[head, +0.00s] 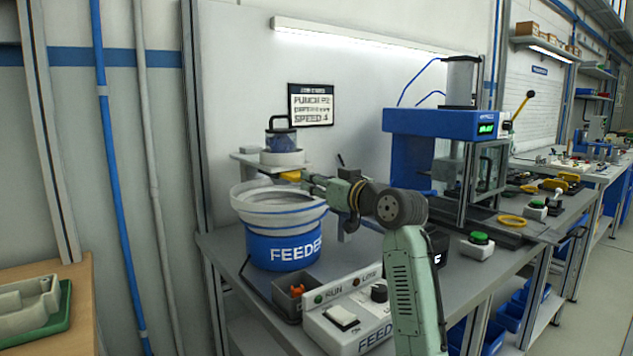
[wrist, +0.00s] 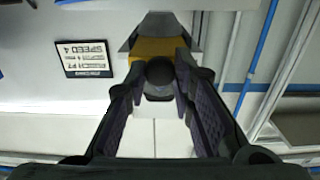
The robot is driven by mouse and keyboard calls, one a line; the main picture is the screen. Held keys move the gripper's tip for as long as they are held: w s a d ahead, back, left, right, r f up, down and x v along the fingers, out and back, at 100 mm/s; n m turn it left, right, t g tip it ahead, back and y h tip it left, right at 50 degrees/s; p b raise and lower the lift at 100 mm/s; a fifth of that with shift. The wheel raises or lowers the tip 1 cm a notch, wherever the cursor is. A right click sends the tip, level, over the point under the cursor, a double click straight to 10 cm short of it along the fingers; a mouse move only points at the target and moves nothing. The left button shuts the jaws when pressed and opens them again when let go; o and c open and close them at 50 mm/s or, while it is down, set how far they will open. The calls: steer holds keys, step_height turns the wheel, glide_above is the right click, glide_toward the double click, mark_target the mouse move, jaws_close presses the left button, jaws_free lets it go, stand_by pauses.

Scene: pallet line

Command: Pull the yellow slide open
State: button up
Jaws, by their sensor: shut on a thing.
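The yellow slide (head: 290,175) sits under the hopper shelf, above the bowl of the blue feeder (head: 283,250). In the wrist view the yellow slide (wrist: 158,48) shows straight ahead, with a dark round knob (wrist: 159,71) at its front. My gripper (head: 305,179) reaches in from the right at the slide's height. In the wrist view my gripper (wrist: 158,82) has its fingers on either side of the knob and is shut on it. The rear of the slide is hidden inside its dark housing.
A canister (head: 281,141) with a handle stands above the slide. A control box (head: 350,318) and a small bin with an orange part (head: 297,289) stand at the bench front. The blue press (head: 430,122) is to the right.

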jaws_close()
steer(key=shift+b+v, duration=0.35)
steer(key=shift+v, duration=2.25)
steer(key=shift+f, duration=0.1)
steer(key=shift+o, duration=1.1)
jaws_free()
steer(key=shift+s, duration=0.1)
steer(key=shift+o, duration=1.3)
steer(key=shift+s+d, duration=0.1)
steer(key=shift+o, duration=0.8)
